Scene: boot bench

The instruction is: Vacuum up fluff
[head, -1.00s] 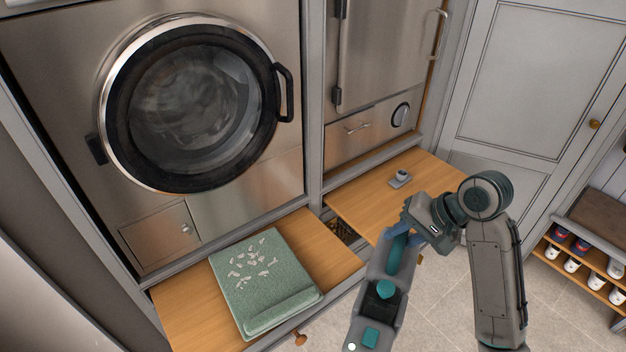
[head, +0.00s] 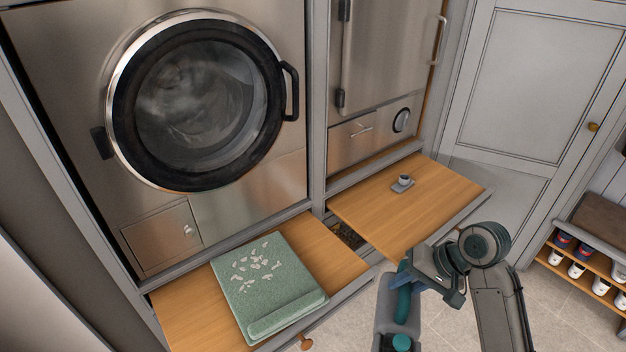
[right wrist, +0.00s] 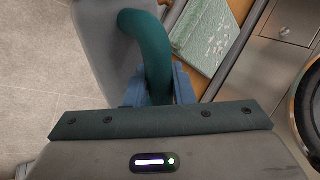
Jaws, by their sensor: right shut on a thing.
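White fluff (head: 254,264) lies scattered in several bits on a folded green towel (head: 288,290). The towel sits on the left pull-out wooden board (head: 190,312) below the washer. My right gripper (head: 413,278) is shut on the teal handle of a grey handheld vacuum (head: 387,308), right of the towel and apart from it. The vacuum's lower end runs out of the head view. In the right wrist view the vacuum's handle (right wrist: 150,50) is between the blue fingers, and the fluff (right wrist: 207,43) shows beyond. My left gripper is not in view.
A second pull-out board (head: 400,215) carries a small grey object (head: 402,183) at the back right. The washer (head: 195,100) stands behind the towel. A shoe rack (head: 580,265) is at far right. Tiled floor is clear in front.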

